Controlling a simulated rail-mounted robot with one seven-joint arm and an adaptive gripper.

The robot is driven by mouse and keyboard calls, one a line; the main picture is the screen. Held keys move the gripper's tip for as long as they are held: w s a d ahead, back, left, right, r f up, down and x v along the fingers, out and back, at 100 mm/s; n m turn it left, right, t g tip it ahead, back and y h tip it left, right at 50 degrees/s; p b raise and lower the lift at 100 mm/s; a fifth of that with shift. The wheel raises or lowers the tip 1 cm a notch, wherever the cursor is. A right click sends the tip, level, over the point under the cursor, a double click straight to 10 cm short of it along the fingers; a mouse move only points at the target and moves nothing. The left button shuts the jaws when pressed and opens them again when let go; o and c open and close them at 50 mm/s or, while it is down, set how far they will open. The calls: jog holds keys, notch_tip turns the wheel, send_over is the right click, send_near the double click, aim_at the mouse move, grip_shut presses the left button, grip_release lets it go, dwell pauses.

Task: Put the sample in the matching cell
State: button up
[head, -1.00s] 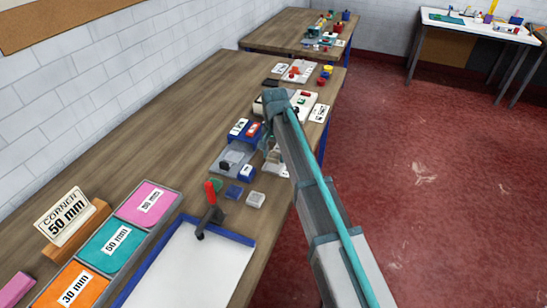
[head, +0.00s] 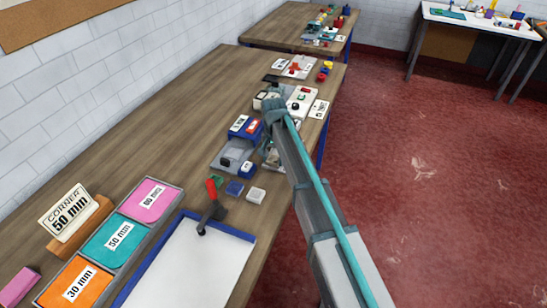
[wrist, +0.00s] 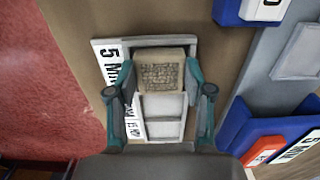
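In the wrist view, the sample, a beige block (wrist: 160,72) with a dark crackled top, sits between the two teal fingertips of my gripper (wrist: 161,68). Both fingertips appear to press on its sides. It is over the top cell of a pale tray (wrist: 192,125) with cells in a column. The block hides most of that cell, and I cannot tell how far it is above or inside it. Two lower cells (wrist: 162,106) look empty. In the head view, my arm hides the sample.
A blue holder (wrist: 262,138) with orange and white labels and a grey tray (wrist: 300,52) lie to the right in the wrist view. The table edge and red floor (wrist: 45,90) are at left.

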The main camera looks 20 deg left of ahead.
aim_at(274, 159)
jog(key=o, duration=0.4)
jog(key=shift+r, duration=0.15)
notch_tip(274, 159, up, 12)
jog(key=b, duration=0.3)
jog(key=shift+d, duration=0.1)
dwell(0.4)
